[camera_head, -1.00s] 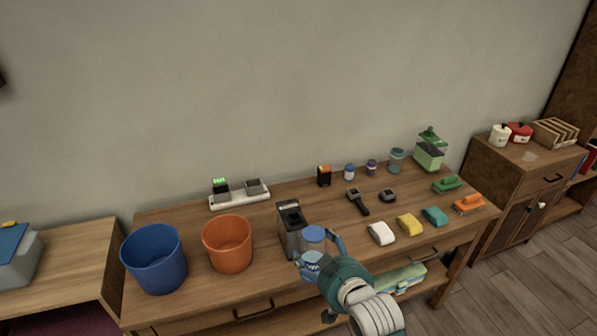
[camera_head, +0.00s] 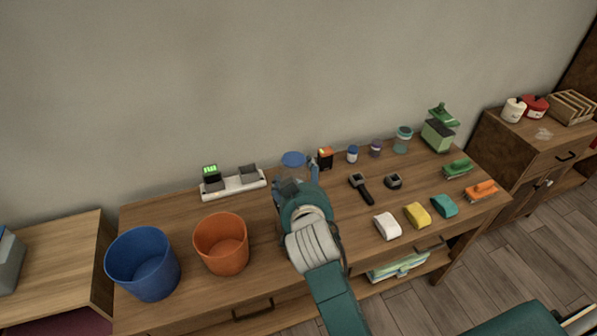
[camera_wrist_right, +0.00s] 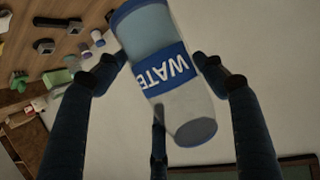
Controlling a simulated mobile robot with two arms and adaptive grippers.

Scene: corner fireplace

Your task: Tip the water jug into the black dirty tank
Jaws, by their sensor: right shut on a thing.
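The water jug (camera_head: 293,160) has a blue top and shows above my right gripper (camera_head: 303,184) in the head view. In the right wrist view the jug (camera_wrist_right: 165,85) is clear-grey with a blue "WATER" label and lies slanted across the picture. My right gripper (camera_wrist_right: 158,75) has its fingers around the jug and is shut on it, holding it above the table. I cannot tell the jug's exact tilt. The black dirty tank is mostly or wholly hidden behind my right arm in the head view. My left gripper is not in view.
An orange bucket (camera_head: 221,243) and a blue bucket (camera_head: 142,264) stand left of my arm. A white charger strip (camera_head: 234,185) lies behind. A black-orange pack (camera_head: 325,159) stands close right of the jug. Sponges, including a white one (camera_head: 387,226), and brushes lie further right.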

